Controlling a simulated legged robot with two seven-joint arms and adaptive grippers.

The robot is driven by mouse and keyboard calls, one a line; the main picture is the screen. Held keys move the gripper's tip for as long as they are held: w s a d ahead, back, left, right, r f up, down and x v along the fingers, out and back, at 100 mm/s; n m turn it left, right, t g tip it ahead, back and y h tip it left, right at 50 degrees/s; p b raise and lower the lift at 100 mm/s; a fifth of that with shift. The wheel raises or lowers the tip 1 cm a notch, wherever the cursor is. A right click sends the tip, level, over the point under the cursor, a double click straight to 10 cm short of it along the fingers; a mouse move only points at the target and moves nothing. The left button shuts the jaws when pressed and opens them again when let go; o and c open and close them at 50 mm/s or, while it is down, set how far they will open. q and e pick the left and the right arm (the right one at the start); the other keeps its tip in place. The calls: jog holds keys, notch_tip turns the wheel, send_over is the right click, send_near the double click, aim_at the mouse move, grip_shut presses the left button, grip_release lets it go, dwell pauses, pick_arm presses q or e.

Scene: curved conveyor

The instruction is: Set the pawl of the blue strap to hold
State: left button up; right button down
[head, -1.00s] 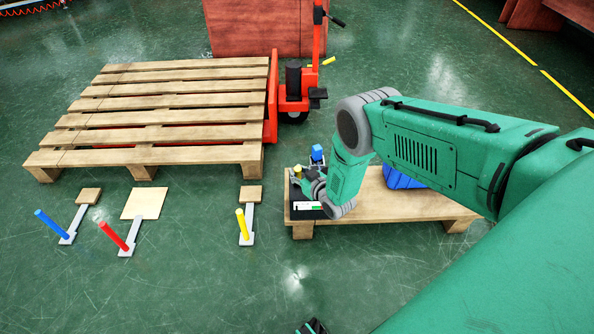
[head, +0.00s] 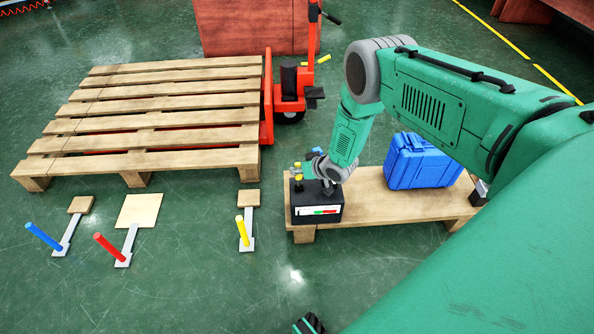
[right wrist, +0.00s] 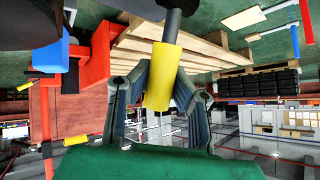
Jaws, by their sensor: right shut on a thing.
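My right gripper (head: 312,170) is over the left end of the low wooden bench, at a black box (head: 316,213) with a red and green strip. In the right wrist view, its fingers (right wrist: 160,88) are shut around a yellow cylinder (right wrist: 165,70) on a dark shaft. A yellow-tipped post (head: 298,180) shows on the box. A blue rod (head: 44,236) leans up from a grey bar on the floor at the left; I cannot make out a strap or pawl on it. A dark tip at the bottom edge (head: 309,325) may be my left gripper; its jaws are unclear.
A red rod (head: 111,247) and a yellow rod (head: 242,232) stand on similar bars. A wooden pallet (head: 150,115) and a red pallet jack (head: 290,100) are behind. A blue case (head: 422,165) sits on the bench (head: 385,205).

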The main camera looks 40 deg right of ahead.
jog(key=shift+s+f, duration=0.3)
jog(key=shift+s, duration=0.05)
jog(key=c, duration=1.4)
grip_release()
jog(key=shift+o, duration=0.2)
jog(key=shift+w+d+r, duration=0.1)
jog(key=shift+w, duration=0.05)
jog(key=shift+s+d+r, duration=0.1)
jog(key=shift+s+r, duration=0.2)
jog(key=shift+r, duration=0.2)
jog(key=v, duration=1)
jog(key=shift+s, duration=0.35)
jog(key=shift+d+r, duration=0.1)
